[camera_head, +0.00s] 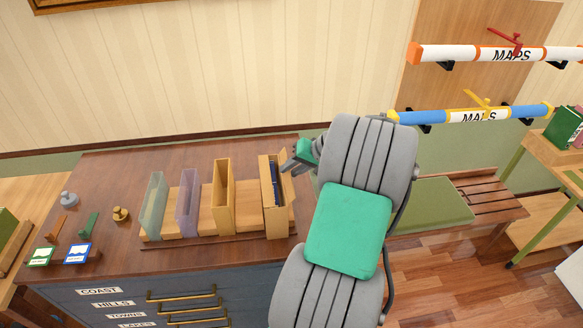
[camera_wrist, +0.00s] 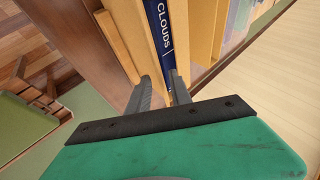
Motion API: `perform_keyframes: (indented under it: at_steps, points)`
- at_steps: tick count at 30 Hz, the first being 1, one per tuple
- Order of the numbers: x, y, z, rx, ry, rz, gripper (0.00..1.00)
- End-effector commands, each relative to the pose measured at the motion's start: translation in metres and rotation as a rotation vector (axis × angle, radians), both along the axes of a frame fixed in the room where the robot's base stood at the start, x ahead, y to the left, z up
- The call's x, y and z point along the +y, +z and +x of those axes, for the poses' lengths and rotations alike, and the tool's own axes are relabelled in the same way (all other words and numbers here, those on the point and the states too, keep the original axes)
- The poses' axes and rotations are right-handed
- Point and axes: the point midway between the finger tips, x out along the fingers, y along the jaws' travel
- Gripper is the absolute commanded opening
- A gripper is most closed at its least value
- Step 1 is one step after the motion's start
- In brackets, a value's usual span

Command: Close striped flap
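A tan box file (camera_head: 266,207) stands at the right end of a row on the desk, with a blue book (camera_head: 273,185) inside. A tan panel (camera_head: 286,190), apparently its flap, stands out on its right side; I cannot make out stripes. In the wrist view the blue book (camera_wrist: 158,22) reads CLOUDS, between tan panels. My gripper (camera_head: 287,164) is at the back right of this box. In the wrist view my gripper (camera_wrist: 160,88) has its fingers spread, right at the box's opening. Whether either finger touches the flap I cannot tell.
Green (camera_head: 153,205), purple (camera_head: 188,200) and tan (camera_head: 222,195) boxes stand to the left. Small stands and cards lie farther left on the desk (camera_head: 110,180). A bench (camera_head: 490,195) is at right, below map tubes (camera_head: 470,116). The wall is behind.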

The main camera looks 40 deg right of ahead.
Motion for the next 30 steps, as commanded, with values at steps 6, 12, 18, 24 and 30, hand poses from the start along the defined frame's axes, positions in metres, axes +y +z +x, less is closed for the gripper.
perform_keyframes:
  at_steps: [6, 12, 18, 24, 30]
  points:
    - [-0.0002, 0.0001, 0.0, 0.0, 0.0, 0.0, 0.21]
    - [0.0001, 0.0003, 0.0, 0.0, 0.001, -0.001, 0.05]
    - [0.0002, 0.0004, 0.0001, 0.0, 0.001, -0.001, 0.0]
    - [0.0002, 0.0005, 0.0002, 0.0, 0.001, -0.001, 0.0]
    - [0.0001, 0.0006, 0.0002, -0.001, 0.0, -0.001, 0.0]
